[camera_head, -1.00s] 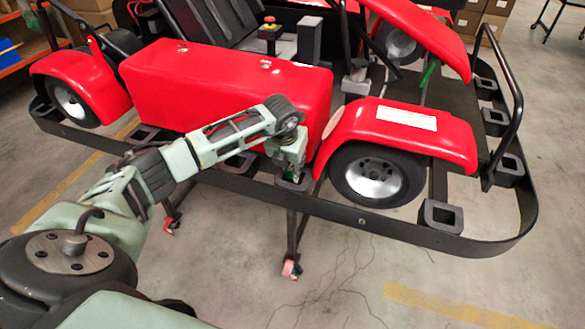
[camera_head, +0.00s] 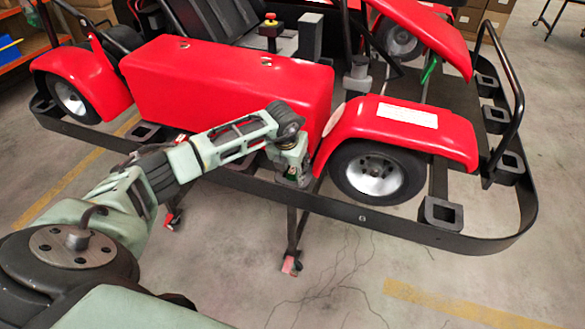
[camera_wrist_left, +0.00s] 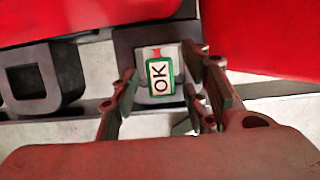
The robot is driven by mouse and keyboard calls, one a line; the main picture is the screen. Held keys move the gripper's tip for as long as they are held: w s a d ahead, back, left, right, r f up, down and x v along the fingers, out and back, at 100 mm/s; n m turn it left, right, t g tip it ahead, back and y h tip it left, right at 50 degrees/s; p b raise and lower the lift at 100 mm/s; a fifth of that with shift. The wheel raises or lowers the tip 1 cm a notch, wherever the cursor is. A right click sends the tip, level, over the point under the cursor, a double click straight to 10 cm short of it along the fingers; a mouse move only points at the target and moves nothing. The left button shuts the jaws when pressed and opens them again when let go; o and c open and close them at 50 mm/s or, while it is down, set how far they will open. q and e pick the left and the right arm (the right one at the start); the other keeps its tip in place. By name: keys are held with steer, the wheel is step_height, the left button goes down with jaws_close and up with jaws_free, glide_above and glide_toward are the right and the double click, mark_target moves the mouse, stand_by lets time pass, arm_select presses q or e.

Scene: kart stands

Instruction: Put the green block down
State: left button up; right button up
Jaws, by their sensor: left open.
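The green block (camera_wrist_left: 153,89) shows in the left wrist view, with a white face that reads "OK". It sits on or in a black square holder (camera_wrist_left: 125,40) on the kart's frame, with a pale grey surface and a bit of red just behind it. My left gripper (camera_wrist_left: 165,84) is open, with one finger on each side of the block. I cannot tell whether the fingers touch it. In the head view my left gripper (camera_head: 293,178) is down at the black bumper rail, and it mostly hides the block.
The red kart body (camera_head: 225,85) rises right behind the gripper. The front wheel (camera_head: 376,173) and its red fender (camera_head: 405,128) are close on the right. Another black square holder (camera_head: 441,213) stands empty on the rail (camera_head: 400,228). Open floor lies in front.

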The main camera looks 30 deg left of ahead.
arm_select(q)
steer(key=shift+r, duration=0.1)
steer(key=shift+r+p, duration=0.2)
steer(key=shift+p, duration=0.1)
steer(key=b+v, duration=0.4)
steer(key=v, duration=0.7)
steer(key=shift+s+r, duration=0.25)
steer(key=shift+r, duration=0.15)
steer(key=shift+f, duration=0.1)
